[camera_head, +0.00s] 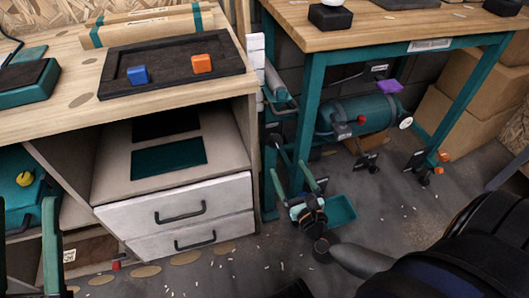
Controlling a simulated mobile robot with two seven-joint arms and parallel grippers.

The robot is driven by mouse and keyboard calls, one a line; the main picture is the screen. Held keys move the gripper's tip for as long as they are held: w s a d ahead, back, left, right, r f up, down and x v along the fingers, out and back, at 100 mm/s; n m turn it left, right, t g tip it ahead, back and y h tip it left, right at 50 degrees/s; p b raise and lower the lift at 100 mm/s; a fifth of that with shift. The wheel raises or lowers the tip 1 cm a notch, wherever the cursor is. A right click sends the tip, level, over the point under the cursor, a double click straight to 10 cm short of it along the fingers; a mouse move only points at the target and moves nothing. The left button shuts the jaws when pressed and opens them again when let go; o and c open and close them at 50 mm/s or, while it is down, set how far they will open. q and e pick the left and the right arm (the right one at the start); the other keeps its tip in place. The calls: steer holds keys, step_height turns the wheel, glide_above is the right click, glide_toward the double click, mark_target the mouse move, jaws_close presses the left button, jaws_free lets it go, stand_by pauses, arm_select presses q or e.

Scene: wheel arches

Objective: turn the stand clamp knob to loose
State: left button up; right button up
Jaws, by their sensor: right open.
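I cannot tell which knob is the stand clamp knob. A small red knob (361,120) sits on the front of a teal cylinder (340,116) under the right bench. Small orange knob-like parts (443,157) show by that bench's right leg. My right gripper (289,170) is open and empty, low in front of the right bench's left leg, left of and below the red knob and apart from it. My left gripper (27,205) is at the lower left edge, partly cut off, with its fingers wide apart and nothing seen between them.
The right bench's teal legs (310,105) stand close to my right gripper. A teal tray (341,209) lies beside it. White drawers (185,215) stand left. Cardboard boxes (455,125) are behind the bench. The floor (390,205) between has some free room.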

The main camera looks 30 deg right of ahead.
mark_target(276, 143)
steer(key=shift+m+h, duration=0.3)
steer(key=shift+m, duration=0.2)
steer(key=b+x, duration=0.1)
steer(key=x, duration=0.7)
steer(key=b+x, duration=0.1)
steer(key=x, duration=0.3)
steer(key=shift+w+d+f+b, duration=0.25)
steer(key=shift+w+f+b, duration=0.1)
steer(key=shift+w, duration=0.05)
steer(key=shift+c, duration=0.3)
steer(key=c, duration=1.3)
steer(key=shift+o, duration=0.2)
